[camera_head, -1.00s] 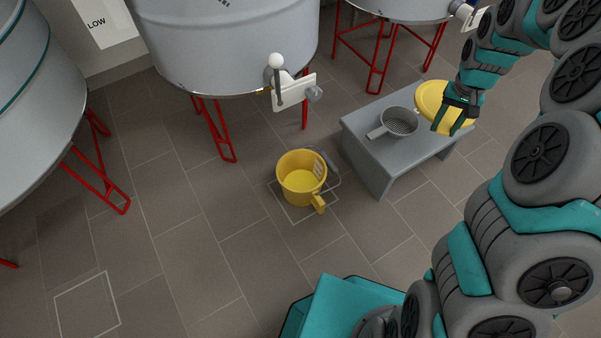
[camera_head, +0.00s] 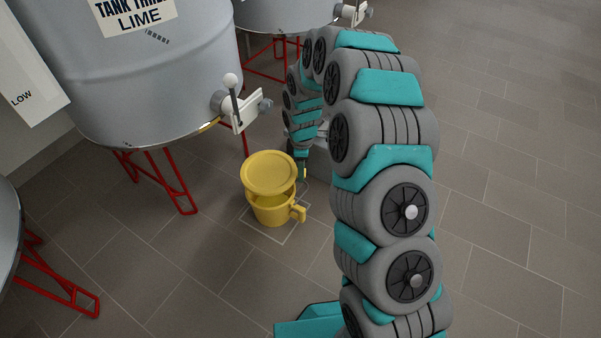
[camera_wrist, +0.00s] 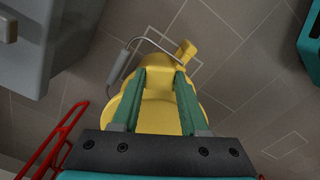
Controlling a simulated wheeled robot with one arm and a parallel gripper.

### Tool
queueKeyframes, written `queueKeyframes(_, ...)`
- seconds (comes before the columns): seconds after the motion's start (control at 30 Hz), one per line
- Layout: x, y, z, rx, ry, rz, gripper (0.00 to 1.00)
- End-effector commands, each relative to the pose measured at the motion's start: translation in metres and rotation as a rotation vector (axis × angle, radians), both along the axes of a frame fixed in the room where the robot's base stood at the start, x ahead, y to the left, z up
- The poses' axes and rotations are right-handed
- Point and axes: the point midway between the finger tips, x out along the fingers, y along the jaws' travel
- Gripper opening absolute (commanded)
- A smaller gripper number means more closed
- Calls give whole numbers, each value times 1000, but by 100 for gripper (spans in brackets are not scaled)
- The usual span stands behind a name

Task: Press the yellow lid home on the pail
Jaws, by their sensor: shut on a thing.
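The round yellow lid (camera_head: 269,171) is held over the yellow pail (camera_head: 270,212) in the head view. A gap shows between them, with the pail's inside visible below the lid's front edge. The pail stands on the floor inside a pale marked square, its handle pointing right. My gripper (camera_wrist: 158,73) is shut on the lid (camera_wrist: 160,112) in the wrist view; both green fingers lie along it. In that view the pail (camera_wrist: 158,55) shows beyond the lid. In the head view my arm partly hides the gripper.
A grey tank (camera_head: 150,75) on red legs stands left of the pail, its valve and lever (camera_head: 236,105) sticking out nearby. A grey bench (camera_wrist: 35,55) shows in the wrist view; my arm mostly hides it in the head view. Floor in front of the pail is clear.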

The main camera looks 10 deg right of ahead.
Motion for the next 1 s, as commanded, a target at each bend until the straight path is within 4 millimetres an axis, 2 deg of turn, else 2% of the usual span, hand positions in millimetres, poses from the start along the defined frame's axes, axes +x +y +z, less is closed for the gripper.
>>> queueKeyframes(0.37,-1,2,-16,-1,2,38,0)
queueKeyframes(0.73,-1,2,-48,-1,2,36,0)
queueKeyframes(1.0,-1,2,-58,0,1,36,0)
